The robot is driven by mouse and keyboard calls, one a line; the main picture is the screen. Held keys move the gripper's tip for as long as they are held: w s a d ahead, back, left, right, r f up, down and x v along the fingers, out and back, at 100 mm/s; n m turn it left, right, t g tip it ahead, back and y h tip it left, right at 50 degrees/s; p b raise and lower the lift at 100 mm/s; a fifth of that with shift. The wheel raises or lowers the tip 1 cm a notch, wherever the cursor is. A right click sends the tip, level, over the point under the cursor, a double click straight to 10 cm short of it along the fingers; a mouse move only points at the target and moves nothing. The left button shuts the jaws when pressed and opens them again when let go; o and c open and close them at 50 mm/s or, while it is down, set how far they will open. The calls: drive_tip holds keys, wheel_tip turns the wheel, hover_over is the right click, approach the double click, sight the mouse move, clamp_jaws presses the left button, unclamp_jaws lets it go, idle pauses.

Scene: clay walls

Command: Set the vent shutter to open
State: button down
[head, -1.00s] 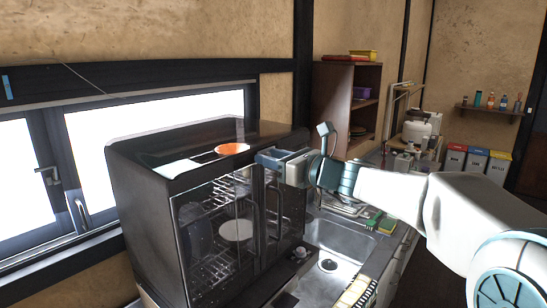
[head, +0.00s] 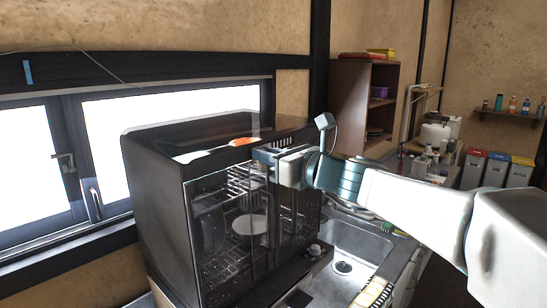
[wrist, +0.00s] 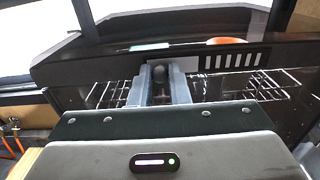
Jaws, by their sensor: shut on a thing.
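The vent shutter is on the upper front edge of a black dish dryer cabinet (head: 190,165). Its small dark knob (wrist: 160,70) shows between my fingertips in the wrist view. My gripper (head: 264,156) is shut on this knob; it also shows in the wrist view (wrist: 159,82). In the head view the slots (head: 283,141) show just above and right of my gripper. The part of the strip behind my fingers is hidden.
An orange bowl (head: 242,141) lies on the cabinet top, near the front edge. Glass doors below show wire racks and a white plate (head: 249,224). A sink (head: 355,245) is right of the cabinet, and a window (head: 160,115) is behind it.

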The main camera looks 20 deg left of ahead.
drive_tip(key=shift+s+a, duration=0.15)
drive_tip(key=c, duration=1.4)
unclamp_jaws()
drive_tip(key=shift+c, duration=0.2)
drive_tip(key=shift+o, duration=0.4)
drive_tip(key=shift+s, duration=0.15)
drive_tip(key=b+v, duration=0.3)
drive_tip(key=v, duration=1)
drive_tip(key=shift+d, duration=0.4)
